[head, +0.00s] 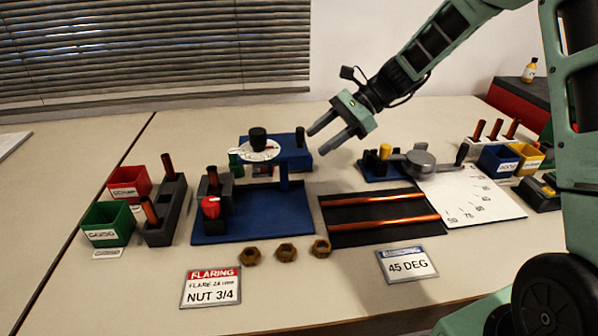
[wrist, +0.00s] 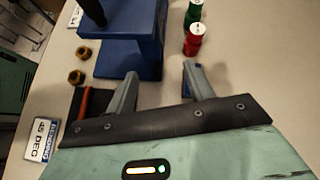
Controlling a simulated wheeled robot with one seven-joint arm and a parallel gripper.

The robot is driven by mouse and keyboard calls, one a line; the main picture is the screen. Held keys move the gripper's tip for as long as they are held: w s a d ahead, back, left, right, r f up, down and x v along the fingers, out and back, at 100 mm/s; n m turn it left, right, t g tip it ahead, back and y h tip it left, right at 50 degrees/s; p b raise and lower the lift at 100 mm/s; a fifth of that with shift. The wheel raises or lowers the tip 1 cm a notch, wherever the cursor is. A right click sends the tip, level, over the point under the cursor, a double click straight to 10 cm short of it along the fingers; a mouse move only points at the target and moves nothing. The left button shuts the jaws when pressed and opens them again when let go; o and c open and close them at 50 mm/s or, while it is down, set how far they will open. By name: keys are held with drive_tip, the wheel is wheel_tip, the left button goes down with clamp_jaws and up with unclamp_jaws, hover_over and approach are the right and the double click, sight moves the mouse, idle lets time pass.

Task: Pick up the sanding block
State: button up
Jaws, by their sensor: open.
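My gripper (head: 319,140) is open and empty in the head view. It hangs above the table just right of the blue flaring rig (head: 250,222), with its fingers pointing down and left. In the wrist view my gripper (wrist: 160,72) shows its two fingers spread, with nothing held between them. I cannot pick out a sanding block with certainty in either view. A small blue piece (wrist: 187,68) shows partly behind the right finger in the wrist view, too covered to identify.
Copper tubes (head: 385,222) lie on a black mat right of the rig. Brass nuts (head: 286,252) and a 45 DEG card (head: 407,264) are in front. Green (head: 108,224) and red (head: 130,182) bins stand left. A bender (head: 419,161) and white scale plate (head: 474,200) are right.

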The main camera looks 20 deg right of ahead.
drive_tip(key=w+d+m+t+y, duration=0.2)
drive_tip(key=w+d+m, duration=0.1)
drive_tip(key=w, duration=0.2)
drive_tip(key=b, duration=0.2)
approach(300, 163)
drive_tip(key=shift+w+a+f+m+y, duration=0.15)
drive_tip(key=shift+w+a+f, duration=0.15)
drive_tip(key=shift+w+a, duration=0.25)
drive_tip(key=shift+w+a+f+m+y, duration=0.15)
drive_tip(key=shift+w+a+f, duration=0.1)
drive_tip(key=shift+w+a, duration=0.3)
drive_tip(key=shift+x, duration=3.75)
drive_tip(key=shift+f, duration=0.1)
drive_tip(key=c, duration=1.1)
